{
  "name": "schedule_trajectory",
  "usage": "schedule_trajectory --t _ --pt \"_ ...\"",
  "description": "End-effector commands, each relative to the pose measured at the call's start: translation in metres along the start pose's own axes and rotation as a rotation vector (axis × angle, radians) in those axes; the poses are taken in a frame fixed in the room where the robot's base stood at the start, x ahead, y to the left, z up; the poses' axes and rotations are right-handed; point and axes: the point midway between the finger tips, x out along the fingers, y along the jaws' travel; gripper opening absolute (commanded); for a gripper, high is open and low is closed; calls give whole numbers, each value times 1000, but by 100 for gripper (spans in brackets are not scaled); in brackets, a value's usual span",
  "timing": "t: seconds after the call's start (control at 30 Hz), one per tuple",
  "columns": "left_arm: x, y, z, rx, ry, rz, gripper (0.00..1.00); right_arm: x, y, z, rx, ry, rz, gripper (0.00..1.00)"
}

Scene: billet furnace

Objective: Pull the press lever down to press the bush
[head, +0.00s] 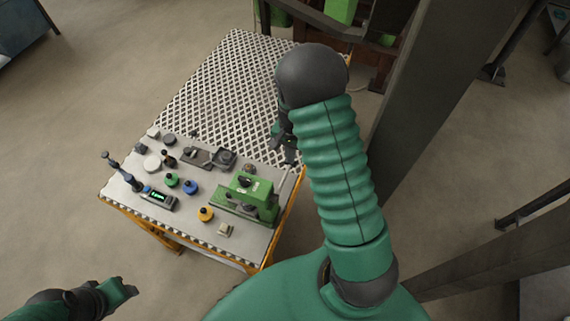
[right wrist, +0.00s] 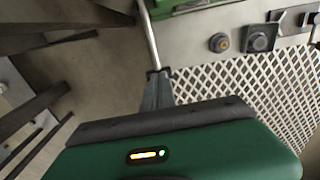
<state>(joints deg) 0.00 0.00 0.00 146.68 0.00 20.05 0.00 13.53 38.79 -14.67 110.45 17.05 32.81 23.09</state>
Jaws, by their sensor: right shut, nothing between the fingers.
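The green press (head: 246,194) stands at the right front part of the bench. Its lever (head: 285,183) is a thin pale rod rising from the press's right side. In the right wrist view the lever (right wrist: 148,38) runs from the green press body (right wrist: 182,5) down to my fingertips. My right gripper (head: 290,158) is shut with nothing between its fingers, at the lever's free end; I cannot tell whether they touch. My right gripper also shows in the right wrist view (right wrist: 157,75). My left gripper (head: 128,289) is at the lower left, away from the bench. I cannot make out the bush.
White mesh (head: 230,85) covers the bench's far part. A dark post (head: 430,90) stands right of my right arm.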

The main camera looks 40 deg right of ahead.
Motion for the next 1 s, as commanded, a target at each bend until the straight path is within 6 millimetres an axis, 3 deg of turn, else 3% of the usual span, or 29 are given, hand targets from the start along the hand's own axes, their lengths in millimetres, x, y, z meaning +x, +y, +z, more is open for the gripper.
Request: schedule_trajectory --t 1.0 --pt "6 0 2 0 0 0 46 15 -1 0 0 -2 0 0"
